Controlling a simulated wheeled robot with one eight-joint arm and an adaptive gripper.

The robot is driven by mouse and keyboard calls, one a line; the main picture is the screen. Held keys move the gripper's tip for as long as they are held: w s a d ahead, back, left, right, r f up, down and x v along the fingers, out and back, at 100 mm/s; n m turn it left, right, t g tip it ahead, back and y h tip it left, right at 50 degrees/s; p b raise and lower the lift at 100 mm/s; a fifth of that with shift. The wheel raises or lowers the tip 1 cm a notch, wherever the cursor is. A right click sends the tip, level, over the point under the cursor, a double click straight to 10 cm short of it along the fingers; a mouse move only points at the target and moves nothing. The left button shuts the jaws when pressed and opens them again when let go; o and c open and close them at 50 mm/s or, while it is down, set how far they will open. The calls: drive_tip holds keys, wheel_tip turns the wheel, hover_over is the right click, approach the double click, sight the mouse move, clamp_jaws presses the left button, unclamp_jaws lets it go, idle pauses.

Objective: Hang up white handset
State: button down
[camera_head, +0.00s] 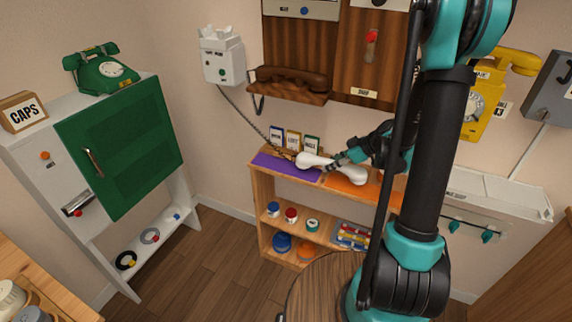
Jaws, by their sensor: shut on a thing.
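The white handset (312,161) lies level just over the top of the low wooden shelf, across its purple and orange mats. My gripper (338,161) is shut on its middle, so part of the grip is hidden. I cannot tell whether the handset touches the shelf top. A dark cord (243,114) runs from its left end up to the white wall phone (222,57). That phone hangs on the wall to the upper left, with an empty cradle at its top.
A brown handset (290,79) rests on a wooden wall phone right of the white phone. Small cards (293,140) stand behind the white handset. A green phone (102,70) sits on the left cabinet. A yellow phone (486,95) hangs at right. My arm hides part of the right side.

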drive_tip(key=shift+a, duration=0.1)
drive_tip(key=w+a, duration=0.2)
drive_tip(key=a, duration=0.3)
drive_tip(key=w+a, duration=0.2)
drive_tip(key=a, duration=0.3)
drive_tip(key=w+a, duration=0.1)
drive_tip(key=a, duration=0.4)
drive_tip(key=shift+w+a, duration=0.35)
drive_tip(key=shift+w, duration=0.05)
drive_tip(key=shift+w+a, duration=0.2)
drive_tip(key=shift+a, duration=0.45)
wheel_tip(320, 180, down, 2)
drive_tip(key=shift+d+f, duration=0.15)
drive_tip(key=shift+f, duration=0.4)
drive_tip(key=shift+f, duration=0.1)
drive_tip(key=c, duration=1.2)
unclamp_jaws()
